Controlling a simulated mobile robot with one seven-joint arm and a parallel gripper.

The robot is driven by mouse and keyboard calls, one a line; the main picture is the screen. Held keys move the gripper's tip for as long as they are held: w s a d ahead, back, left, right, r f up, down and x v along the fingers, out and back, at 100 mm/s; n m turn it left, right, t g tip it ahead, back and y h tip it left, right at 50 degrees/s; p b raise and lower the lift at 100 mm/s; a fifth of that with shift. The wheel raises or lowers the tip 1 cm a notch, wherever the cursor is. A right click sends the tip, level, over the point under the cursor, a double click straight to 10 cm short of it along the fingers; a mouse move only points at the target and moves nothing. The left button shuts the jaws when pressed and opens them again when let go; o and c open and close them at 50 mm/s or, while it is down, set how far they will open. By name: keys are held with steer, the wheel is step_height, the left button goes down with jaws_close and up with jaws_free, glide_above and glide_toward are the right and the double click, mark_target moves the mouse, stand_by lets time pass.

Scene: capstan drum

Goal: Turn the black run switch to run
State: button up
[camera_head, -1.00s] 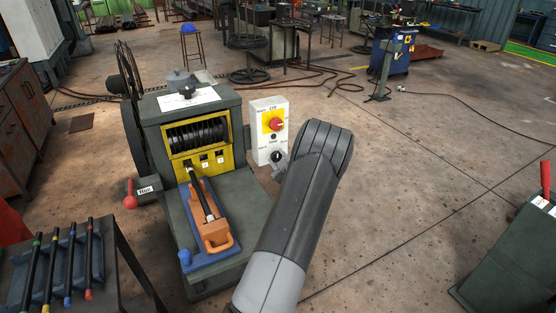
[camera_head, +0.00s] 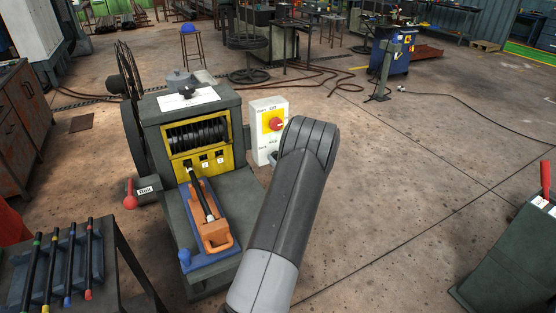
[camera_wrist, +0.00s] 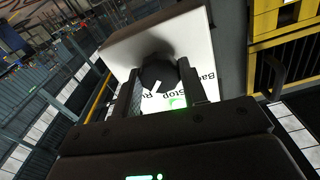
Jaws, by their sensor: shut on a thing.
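The black run switch (camera_wrist: 158,72) is a round knob with a white pointer mark, on the white face of the control box (camera_wrist: 118,45). In the wrist view it sits between the two fingers of my gripper (camera_wrist: 160,70), which is shut on it. The pointer mark slants toward the lower left of that view. Printed words around the knob are partly covered; "Stop" is legible and a green patch shows below. In the head view the same control box (camera_head: 257,135) stands beside the machine, and my arm hides the switch.
A red knob (camera_head: 276,124) on a yellow plate sits above the switch. The green-grey capstan machine (camera_head: 190,115) with its drum stands just left of the box. A rack of coloured-tip bars (camera_head: 62,265) is at lower left.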

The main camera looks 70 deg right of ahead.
steer(key=shift+f+m, duration=0.1)
steer(key=shift+m, duration=0.5)
steer(key=o, duration=1)
steer(key=v, duration=1.1)
steer(key=shift+d, duration=0.1)
